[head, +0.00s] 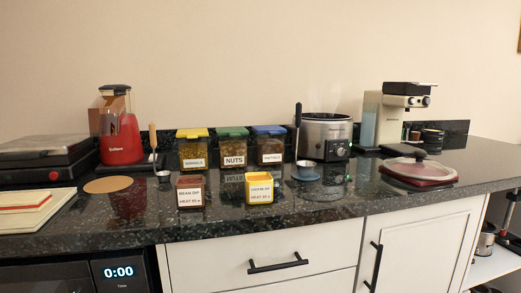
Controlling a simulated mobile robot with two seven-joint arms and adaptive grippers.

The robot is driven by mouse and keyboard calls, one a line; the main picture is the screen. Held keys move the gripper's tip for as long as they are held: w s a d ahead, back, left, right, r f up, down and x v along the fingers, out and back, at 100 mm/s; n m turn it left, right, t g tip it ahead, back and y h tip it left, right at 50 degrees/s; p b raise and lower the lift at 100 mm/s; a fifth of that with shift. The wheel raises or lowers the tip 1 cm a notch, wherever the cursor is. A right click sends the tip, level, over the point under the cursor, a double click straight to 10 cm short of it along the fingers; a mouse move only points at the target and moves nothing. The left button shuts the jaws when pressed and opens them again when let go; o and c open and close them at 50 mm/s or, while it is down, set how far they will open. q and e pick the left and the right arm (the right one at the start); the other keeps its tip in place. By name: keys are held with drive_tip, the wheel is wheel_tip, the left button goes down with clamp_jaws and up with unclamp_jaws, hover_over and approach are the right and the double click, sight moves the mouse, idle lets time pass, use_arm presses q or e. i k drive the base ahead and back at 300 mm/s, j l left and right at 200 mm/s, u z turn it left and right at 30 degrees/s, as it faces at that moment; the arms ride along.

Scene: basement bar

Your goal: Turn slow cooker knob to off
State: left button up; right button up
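The slow cooker (320,130) is a round silver pot with a dark base, on the dark stone counter against the backsplash, right of centre. Its dark control knob (341,151) is on the front right of the base. The knob's setting is too small to read. Faint steam seems to rise above the open top. A black-handled ladle (298,125) stands upright beside the cooker's left side. Neither of my grippers is in view.
The counter's front edge has cabinets below.

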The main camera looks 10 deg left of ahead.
sight(340, 151)
drive_tip(key=i+l+u, duration=0.1)
drive_tip(key=u, duration=0.4)
drive_tip(key=l+u, duration=0.6)
drive_tip(key=u, duration=0.35)
drive_tip(key=l+u, duration=0.4)
drive_tip(key=l, duration=0.15)
drive_tip(key=k+l+u, duration=0.2)
drive_tip(key=l+u, duration=0.2)
drive_tip(key=k+l+u, duration=0.1)
drive_tip(key=l, duration=0.3)
drive_tip(key=k+l, duration=0.25)
drive_tip(key=k+l+u, duration=0.15)
drive_tip(key=l, duration=0.35)
